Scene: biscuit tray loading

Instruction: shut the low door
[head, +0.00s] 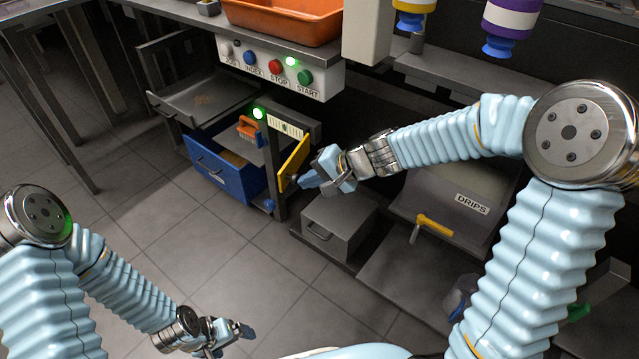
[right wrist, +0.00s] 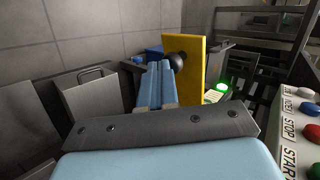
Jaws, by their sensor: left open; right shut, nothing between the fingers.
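The yellow door (head: 293,161) stands swung out from its dark post, below the button panel. My left gripper (head: 240,334) is open and empty over the floor at the lower left, far from the door.
A blue drawer (head: 222,168) stands pulled out left of the door, with an orange-handled brush (head: 249,127) above it. A grey box (head: 338,222) and a DRIPS bin (head: 455,205) with a yellow handle (head: 433,226) lie to the right. The button panel (head: 275,70) overhangs. Floor in front is clear.

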